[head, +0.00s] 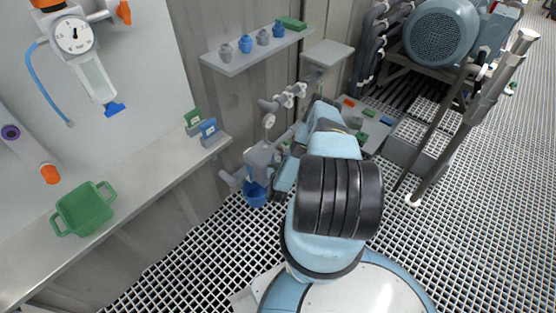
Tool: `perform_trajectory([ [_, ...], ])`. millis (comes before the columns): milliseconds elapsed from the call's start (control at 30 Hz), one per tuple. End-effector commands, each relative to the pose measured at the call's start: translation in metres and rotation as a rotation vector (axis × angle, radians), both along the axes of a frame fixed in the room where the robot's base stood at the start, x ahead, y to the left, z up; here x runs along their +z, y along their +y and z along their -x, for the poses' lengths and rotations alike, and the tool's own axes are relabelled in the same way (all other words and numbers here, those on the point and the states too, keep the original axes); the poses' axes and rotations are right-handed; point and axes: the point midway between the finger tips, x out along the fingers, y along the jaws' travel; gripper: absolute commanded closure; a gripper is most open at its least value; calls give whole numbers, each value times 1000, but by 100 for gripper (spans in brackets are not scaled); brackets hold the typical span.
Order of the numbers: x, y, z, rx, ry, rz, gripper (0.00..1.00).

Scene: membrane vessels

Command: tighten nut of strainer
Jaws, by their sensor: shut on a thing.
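The grey strainer (262,158) is on the pipework by the wall, left of my arm in the head view. A blue bucket (256,193) is directly below it. My gripper (281,150) is at the strainer's right side, small and partly hidden by my own arm links. It is shut on a small part there, which appears to be the strainer's nut. The nut's outline is too small and covered to make out, and I cannot tell how far it is screwed on.
A shelf (258,50) with several small grey and blue fittings is above the strainer. A bench (140,190) with a green tray (84,208) is at left. A large blue-grey motor (441,38) is at back right. The grating floor at right is mostly open.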

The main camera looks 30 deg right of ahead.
Motion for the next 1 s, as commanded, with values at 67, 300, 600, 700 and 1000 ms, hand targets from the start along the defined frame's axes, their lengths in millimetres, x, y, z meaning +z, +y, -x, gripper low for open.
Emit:
perform_trajectory([
  [67,0,0,0,-45,-1,1,94],
  [300,0,0,0,-141,-2,1,94],
  [600,0,-1,0,-178,-2,1,94],
  [700,0,-1,0,-179,-2,1,94],
  [1000,0,-1,0,-178,-2,1,55],
])
